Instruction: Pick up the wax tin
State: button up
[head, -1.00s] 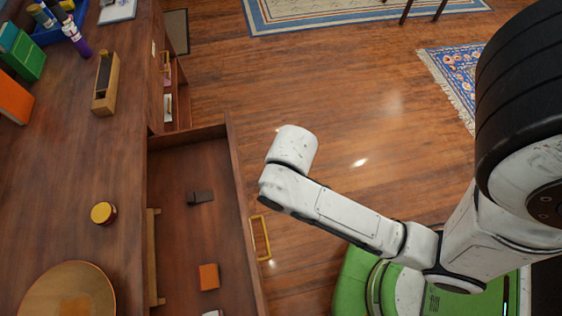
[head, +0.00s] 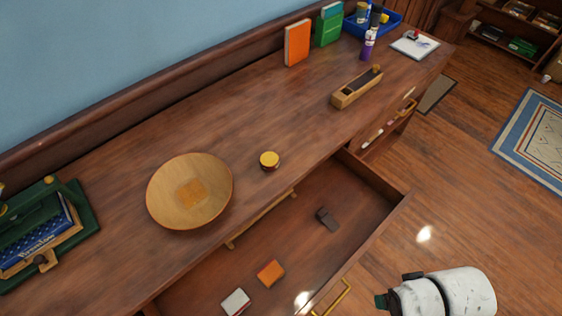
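A small round tin with a yellow lid and a dark reddish side (head: 269,161), which I take to be the wax tin, stands upright on the wooden counter top. It is right of a wide wooden bowl (head: 160,211) and apart from it. Nothing touches or covers the tin. Only a white piece of my arm shows at the bottom right, beyond the drawer front and well away from the tin. My gripper cannot be made out in this view.
An open drawer (head: 350,215) juts out below the counter, holding a dark block (head: 327,219), an orange box (head: 270,273) and a pale box (head: 235,302). A wooden plane (head: 352,91), orange book (head: 297,43) and blue tray (head: 388,32) stand farther back. Counter around the tin is clear.

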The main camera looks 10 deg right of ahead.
aim_at(269, 160)
jog(key=i+j+u, duration=0.35)
jog(key=i+u, duration=0.15)
jog(key=i+j+u, duration=0.15)
jog(key=i+u, duration=0.35)
